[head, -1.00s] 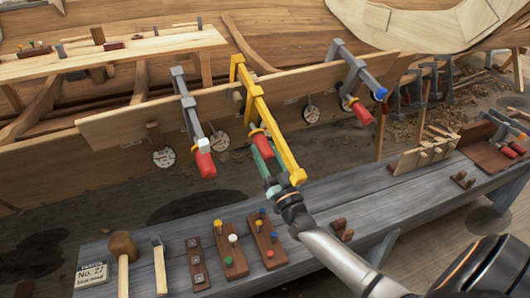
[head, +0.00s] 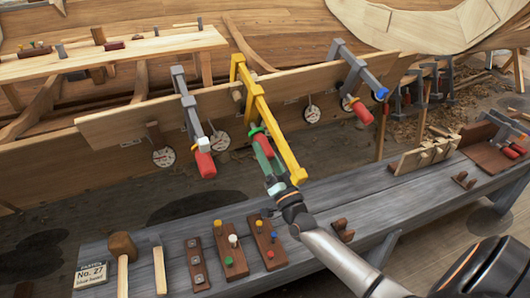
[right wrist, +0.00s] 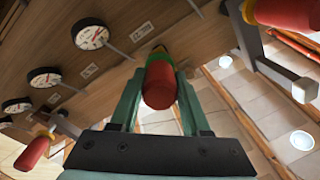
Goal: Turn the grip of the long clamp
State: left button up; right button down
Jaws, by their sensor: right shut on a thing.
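The long clamp (head: 262,105) is yellow and is clamped over the wooden plank, its bar reaching toward me. Its red grip (head: 264,147) hangs beneath the bar, with a green and yellow collar at its upper end. My right gripper (head: 268,156) has its green fingers shut on the red grip, one on each side. In the right wrist view the red grip (right wrist: 160,84) stands between the two fingers, end toward the camera. My left gripper is not in view.
Grey clamps with red grips stand left (head: 190,115) and right (head: 355,75) on the same plank (head: 130,118). Round dials (head: 164,157) hang below it. The grey bench (head: 340,190) in front holds a mallet (head: 122,250) and peg blocks (head: 232,250).

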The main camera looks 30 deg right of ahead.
dwell(0.3)
jog(key=shift+c, duration=1.9)
grip_release()
jog(key=shift+s, duration=0.1)
jog(key=v, duration=1.2)
jog(key=shift+s, duration=0.2)
jog(key=shift+f, duration=0.15)
